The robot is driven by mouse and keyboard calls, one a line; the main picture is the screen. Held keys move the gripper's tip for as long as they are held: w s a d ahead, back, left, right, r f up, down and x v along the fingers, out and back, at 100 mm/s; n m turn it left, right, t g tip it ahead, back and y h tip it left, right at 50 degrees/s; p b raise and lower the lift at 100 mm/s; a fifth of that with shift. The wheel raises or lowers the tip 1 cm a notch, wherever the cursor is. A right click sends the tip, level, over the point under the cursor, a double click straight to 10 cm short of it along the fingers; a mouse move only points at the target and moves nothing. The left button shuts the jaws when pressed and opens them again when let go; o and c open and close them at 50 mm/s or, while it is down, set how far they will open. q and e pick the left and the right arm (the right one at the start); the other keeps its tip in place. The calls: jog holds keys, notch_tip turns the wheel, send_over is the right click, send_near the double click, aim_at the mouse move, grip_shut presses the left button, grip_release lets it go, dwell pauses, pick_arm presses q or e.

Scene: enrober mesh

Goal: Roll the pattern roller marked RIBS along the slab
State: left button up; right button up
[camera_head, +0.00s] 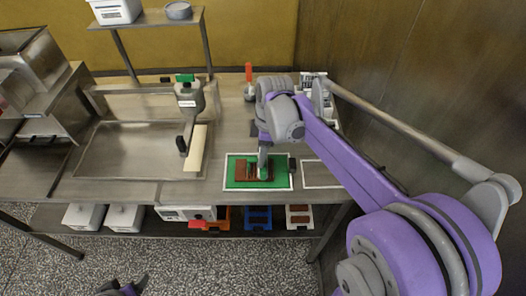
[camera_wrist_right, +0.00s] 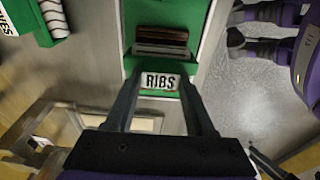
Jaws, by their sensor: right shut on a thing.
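A brown slab (camera_head: 241,173) lies on a green mat (camera_head: 230,183) with a white border at the front of the steel table. My right gripper (camera_head: 264,174) is over the slab and partly hides it. In the right wrist view, its two fingers (camera_wrist_right: 160,110) stand on either side of a white label reading RIBS (camera_wrist_right: 160,81), on the green part of the roller. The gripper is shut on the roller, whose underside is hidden. A brown strip (camera_wrist_right: 160,34) shows beyond the label. A dark tip of what looks like my left gripper (camera_head: 125,289) shows at the bottom edge.
An empty white-outlined area (camera_head: 320,174) is right of the mat. A steel tray (camera_head: 125,150) is at left, with a green-topped dispenser (camera_head: 188,98) by it. Another roller, its label partly cut off (camera_wrist_right: 8,18), shows at the wrist view's upper left. Bins stand on the lower shelf.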

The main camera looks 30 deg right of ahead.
pick_arm(q)
jog(key=shift+w+r, duration=0.1)
jog(key=shift+r, duration=0.15)
pick_arm(e)
jog(key=shift+w+a, duration=0.65)
jog(key=shift+a, duration=0.45)
jog(key=shift+w+a, duration=0.7)
jog(key=shift+a, duration=0.45)
jog(key=shift+w+a, duration=0.65)
jog(key=shift+a, duration=0.45)
dwell(2.0)
pick_arm(q)
jog(key=shift+t, duration=0.3)
jog(key=r+p, duration=0.1)
jog(key=w+r+p, duration=0.1)
jog(key=r, duration=0.1)
jog(key=w+r+p, duration=0.1)
jog(key=r, duration=0.1)
jog(key=shift+w+p, duration=0.2)
jog(key=shift+p, duration=0.2)
pick_arm(e)
notch_tip(320, 180, up, 7)
pick_arm(q)
jog(key=shift+s, duration=0.1)
dwell(0.4)
